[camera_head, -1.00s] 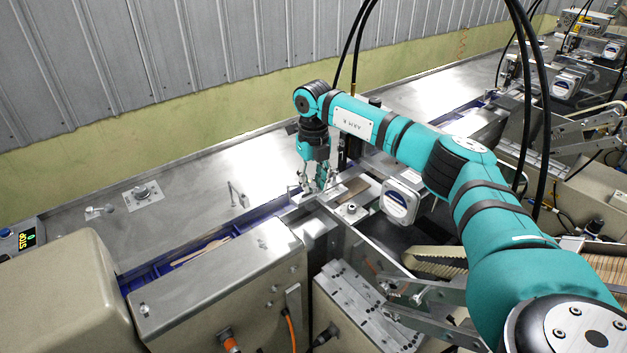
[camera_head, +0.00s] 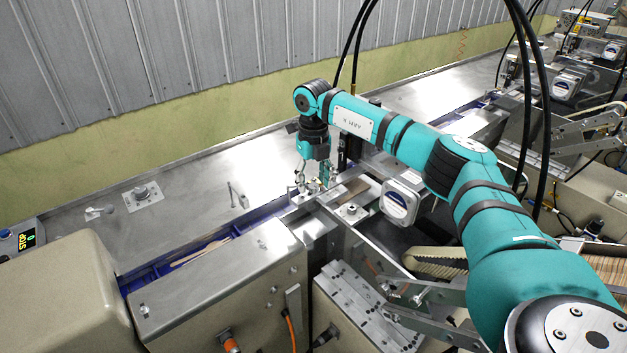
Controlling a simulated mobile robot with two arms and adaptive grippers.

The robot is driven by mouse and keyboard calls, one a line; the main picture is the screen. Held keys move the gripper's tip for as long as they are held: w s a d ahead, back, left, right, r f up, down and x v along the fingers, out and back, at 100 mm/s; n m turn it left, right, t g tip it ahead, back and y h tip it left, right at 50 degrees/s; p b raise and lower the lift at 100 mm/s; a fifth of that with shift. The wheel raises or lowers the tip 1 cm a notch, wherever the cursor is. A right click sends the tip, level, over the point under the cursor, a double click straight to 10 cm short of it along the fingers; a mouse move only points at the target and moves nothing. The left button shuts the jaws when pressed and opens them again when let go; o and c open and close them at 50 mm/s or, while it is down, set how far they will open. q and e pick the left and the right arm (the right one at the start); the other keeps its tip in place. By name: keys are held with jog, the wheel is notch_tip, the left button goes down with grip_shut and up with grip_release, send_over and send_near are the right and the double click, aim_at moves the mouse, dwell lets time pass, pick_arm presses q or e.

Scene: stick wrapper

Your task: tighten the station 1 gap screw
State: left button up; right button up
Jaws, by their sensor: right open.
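My right gripper (camera_head: 314,184) comes down from the teal right arm and points at the small metal station at the end of the blue channel. Its fingers are open and close around or just above small metal parts there. I cannot tell whether they touch anything. The gap screw cannot be made out for certain; the fingers partly hide that spot. A round metal screw head (camera_head: 351,209) shows on the bracket just right of and below the fingers. My left gripper is not in view.
A blue channel (camera_head: 190,254) with wooden sticks runs to the station. A white round-faced unit (camera_head: 398,202) stands close right of the gripper. A small bent metal bracket (camera_head: 237,196) stands on the steel deck to the left. The back deck is mostly clear.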

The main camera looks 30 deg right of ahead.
aim_at(313, 185)
notch_tip(313, 185, up, 12)
dwell(0.4)
jog(key=shift+f, duration=0.15)
